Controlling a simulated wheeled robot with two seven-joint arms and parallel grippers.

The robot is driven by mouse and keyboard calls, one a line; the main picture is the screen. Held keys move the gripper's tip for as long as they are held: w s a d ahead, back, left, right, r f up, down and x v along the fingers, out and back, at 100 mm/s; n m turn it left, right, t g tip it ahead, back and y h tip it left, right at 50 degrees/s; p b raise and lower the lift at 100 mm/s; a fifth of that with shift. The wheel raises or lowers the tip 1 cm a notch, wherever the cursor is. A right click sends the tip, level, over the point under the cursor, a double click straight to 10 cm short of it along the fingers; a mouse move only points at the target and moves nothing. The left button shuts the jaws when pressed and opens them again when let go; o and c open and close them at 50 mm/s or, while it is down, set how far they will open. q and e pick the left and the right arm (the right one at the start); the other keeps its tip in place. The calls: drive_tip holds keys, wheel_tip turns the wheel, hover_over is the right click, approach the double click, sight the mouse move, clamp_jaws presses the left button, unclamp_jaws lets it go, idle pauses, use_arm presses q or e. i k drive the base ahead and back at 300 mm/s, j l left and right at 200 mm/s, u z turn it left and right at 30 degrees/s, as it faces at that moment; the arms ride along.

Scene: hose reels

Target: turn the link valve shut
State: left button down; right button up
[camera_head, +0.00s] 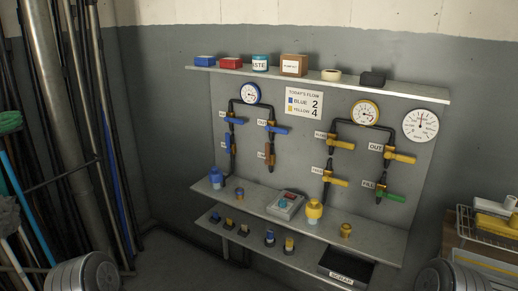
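The labels beside most valves are too small to read, so I cannot tell which one is the link valve. Neither gripper is in view.
A sign (304,104) reads blue 2, yellow 4. Dial gauges (365,112) hang above. An upper shelf (330,82) holds boxes; a lower shelf (265,209) holds a grey button box (286,205) and fittings. Poles (50,80) stand left. A wire rack (485,230) stands right.

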sight(267, 161)
drive_tip(key=z, duration=0.6)
drive_tip(key=i+j+z, duration=0.2)
drive_tip(key=j+z, duration=0.15)
drive_tip(key=i+j+z, duration=0.1)
drive_tip(key=j+z, duration=0.2)
drive_tip(key=j, duration=0.2)
drive_tip(key=i+j+z, duration=0.1)
drive_tip(key=j+z, duration=0.25)
drive_tip(key=j, duration=0.85)
drive_tip(key=i+z, duration=0.05)
drive_tip(key=i, duration=0.05)
